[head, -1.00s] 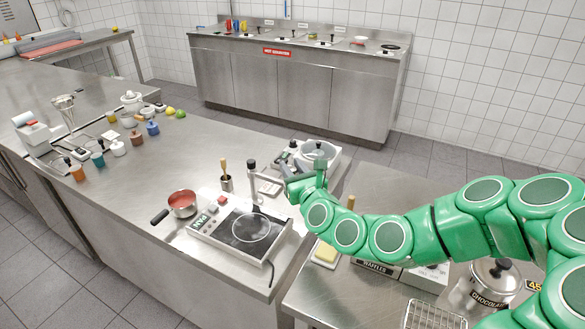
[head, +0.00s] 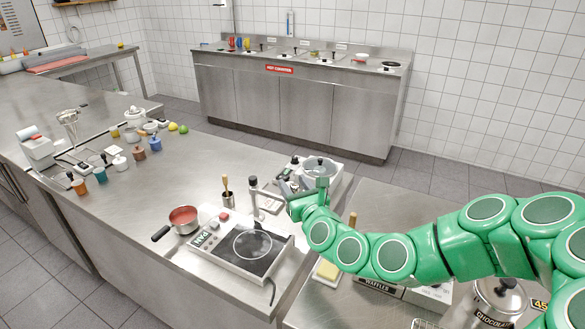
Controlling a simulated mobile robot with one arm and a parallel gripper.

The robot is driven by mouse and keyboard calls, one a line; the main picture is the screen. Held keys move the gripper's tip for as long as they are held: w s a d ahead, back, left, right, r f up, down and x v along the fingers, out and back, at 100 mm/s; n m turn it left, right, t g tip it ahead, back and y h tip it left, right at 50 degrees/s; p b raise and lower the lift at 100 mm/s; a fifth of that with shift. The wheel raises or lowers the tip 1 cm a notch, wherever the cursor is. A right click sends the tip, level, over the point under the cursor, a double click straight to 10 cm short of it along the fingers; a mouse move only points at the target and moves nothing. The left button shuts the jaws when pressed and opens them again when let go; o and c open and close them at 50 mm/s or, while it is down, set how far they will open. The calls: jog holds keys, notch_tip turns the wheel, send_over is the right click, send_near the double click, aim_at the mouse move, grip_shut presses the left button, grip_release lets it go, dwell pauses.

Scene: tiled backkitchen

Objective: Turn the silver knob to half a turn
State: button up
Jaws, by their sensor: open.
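I cannot make out the silver knob for certain; it is too small or hidden behind my gripper. A steel post with a black top (head: 254,196) stands just left of the gripper.
A hotplate (head: 252,243) and a red-filled saucepan (head: 183,219) are on the counter left of my arm. A brush in a steel cup (head: 227,193) is behind them. Below the arm are a waffle unit (head: 377,287) and a chocolate pot (head: 497,300). The counter's middle is mostly clear.

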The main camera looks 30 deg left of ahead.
jog(key=shift+n+g, duration=0.3)
jog(key=shift+a+r+n+g+y, duration=0.1)
jog(key=shift+r+n+g+y, duration=0.1)
jog(key=shift+n+g+y, duration=0.65)
jog(key=shift+n+g+y, duration=0.45)
jog(key=shift+g, duration=0.4)
jog(key=shift+w+n+g+y, duration=0.1)
jog(key=shift+n+g+y, duration=0.25)
jog(key=shift+n+g, duration=0.75)
jog(key=shift+w+n+g+y, duration=0.1)
jog(key=shift+n+g+y, duration=0.4)
jog(key=shift+g, duration=1)
jog(key=shift+f+n+g, duration=0.15)
jog(key=shift+n+g, duration=0.25)
jog(key=shift+g, duration=0.1)
jog(key=shift+f+n+g, duration=0.2)
jog(key=shift+n+g, duration=0.3)
jog(key=shift+g, duration=0.1)
jog(key=shift+n+g+h, duration=0.55)
jog(key=shift+n+g, duration=1.15)
jog(key=shift+g, duration=1.1)
jog(key=shift+s+r+n+g+h, duration=0.1)
jog(key=shift+n+g+h, duration=0.55)
jog(key=shift+g, duration=0.4)
jog(key=shift+s+n+g+h, duration=0.1)
jog(key=shift+n+g+h, duration=0.35)
jog(key=shift+n+g, duration=0.5)
jog(key=shift+n+g+h, duration=0.3)
jog(key=shift+g, duration=0.3)
